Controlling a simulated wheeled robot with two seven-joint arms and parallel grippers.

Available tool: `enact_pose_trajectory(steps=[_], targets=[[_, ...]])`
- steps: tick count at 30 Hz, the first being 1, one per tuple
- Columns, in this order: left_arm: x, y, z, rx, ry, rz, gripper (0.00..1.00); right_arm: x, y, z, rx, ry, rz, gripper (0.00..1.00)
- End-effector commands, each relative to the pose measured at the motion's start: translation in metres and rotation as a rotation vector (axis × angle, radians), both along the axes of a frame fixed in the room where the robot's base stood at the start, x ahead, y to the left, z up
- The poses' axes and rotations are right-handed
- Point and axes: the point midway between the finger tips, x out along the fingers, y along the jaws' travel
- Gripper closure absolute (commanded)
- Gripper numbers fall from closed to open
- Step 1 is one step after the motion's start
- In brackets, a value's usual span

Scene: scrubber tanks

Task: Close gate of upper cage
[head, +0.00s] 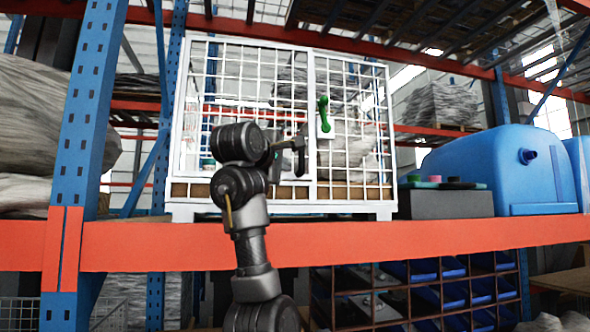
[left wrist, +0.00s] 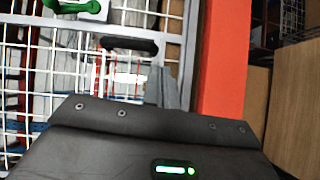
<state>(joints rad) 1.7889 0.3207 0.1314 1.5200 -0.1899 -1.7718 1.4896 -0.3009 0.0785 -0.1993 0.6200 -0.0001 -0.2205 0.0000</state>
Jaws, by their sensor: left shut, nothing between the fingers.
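The upper cage (head: 254,208) is a white wire-mesh box standing on the orange shelf beam. A mesh gate panel (head: 352,185) with a green handle (head: 323,115) on a white plate faces me; whether it sits fully flush with the frame I cannot tell. The green handle also shows at the top left of the left wrist view (left wrist: 75,6). My left gripper (head: 300,157) is shut and empty, in front of the mesh just left of and below the handle. Contact with the mesh is unclear. In the left wrist view its dark body fills the bottom. My right gripper is out of view.
The orange beam (head: 450,238) runs below the cage, and a blue upright (head: 85,120) stands at left. A blue tank (head: 500,165) and a grey box (head: 445,203) are to the right. Blue bins (head: 425,270) sit below. Wrapped bundles (head: 45,110) lie at far left.

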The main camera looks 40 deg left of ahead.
Motion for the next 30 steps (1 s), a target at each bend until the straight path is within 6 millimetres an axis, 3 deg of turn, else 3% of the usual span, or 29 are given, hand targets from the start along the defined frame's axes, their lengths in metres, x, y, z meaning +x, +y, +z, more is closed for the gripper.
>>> enact_pose_trajectory(steps=[1,4,11,17,30], targets=[[-0.016,0.002,0.013,-0.021,-0.027,0.005,1.0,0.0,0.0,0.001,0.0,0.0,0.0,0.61],[-0.033,0.004,0.024,-0.05,-0.054,0.009,1.0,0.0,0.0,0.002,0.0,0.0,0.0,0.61],[-0.034,0.006,0.027,-0.059,-0.059,0.01,1.0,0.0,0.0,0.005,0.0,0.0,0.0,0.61],[-0.009,0.014,0.031,-0.058,-0.056,0.012,1.0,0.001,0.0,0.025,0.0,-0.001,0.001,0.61],[0.073,0.042,0.032,-0.056,-0.055,0.012,1.0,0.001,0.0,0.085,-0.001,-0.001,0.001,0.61]])
